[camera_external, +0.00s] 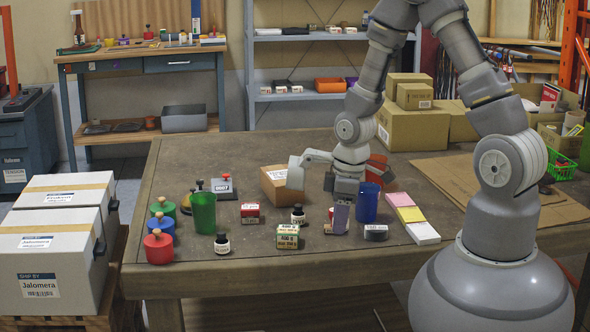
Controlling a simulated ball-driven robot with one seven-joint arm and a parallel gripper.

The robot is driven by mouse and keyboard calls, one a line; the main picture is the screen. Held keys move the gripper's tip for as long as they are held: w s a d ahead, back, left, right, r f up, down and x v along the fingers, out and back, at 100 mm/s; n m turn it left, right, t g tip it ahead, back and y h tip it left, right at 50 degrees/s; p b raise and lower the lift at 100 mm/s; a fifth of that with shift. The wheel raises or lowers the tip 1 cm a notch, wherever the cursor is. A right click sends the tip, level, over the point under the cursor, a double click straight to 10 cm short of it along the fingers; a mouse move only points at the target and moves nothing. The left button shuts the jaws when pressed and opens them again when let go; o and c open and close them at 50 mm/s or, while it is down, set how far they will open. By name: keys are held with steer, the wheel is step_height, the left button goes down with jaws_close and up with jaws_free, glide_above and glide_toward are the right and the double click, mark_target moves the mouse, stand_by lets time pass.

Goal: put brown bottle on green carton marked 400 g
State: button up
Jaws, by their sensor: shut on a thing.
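The green carton (288,238) with a white label stands near the table's front edge. A small dark bottle (298,217) with a white label stands upright just behind it. A second dark bottle (222,245) stands further left, in front of a green cup. I cannot tell which of them is brown. My gripper (343,192) is low over the table, right of the green carton and apart from it. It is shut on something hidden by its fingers. A purple item (341,217) shows directly below the fingers. I cannot tell whether it is the held thing.
A blue cup (367,203) stands close right of my gripper and a green cup (203,213) at the left. A cardboard box (279,186) is behind. Red (158,248), blue and green knobbed weights line the left. Pink, yellow and white boxes (410,217) lie right.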

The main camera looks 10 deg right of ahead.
steer(key=b, duration=0.3)
glide_above(286, 229)
steer(key=shift+s+d+f, duration=0.15)
steer(key=shift+d+f, duration=0.05)
steer(key=shift+f, duration=0.2)
steer(key=shift+s+d+f, duration=0.15)
steer(key=shift+f, duration=0.2)
steer(key=f, duration=0.1)
steer(key=f+b, duration=0.2)
steer(key=shift+w+a+f, duration=0.25)
steer(key=shift+w+f, duration=0.05)
steer(key=shift+f, duration=0.1)
steer(key=shift+r, duration=0.15)
steer(key=o, duration=1)
steer(key=shift+o, duration=0.2)
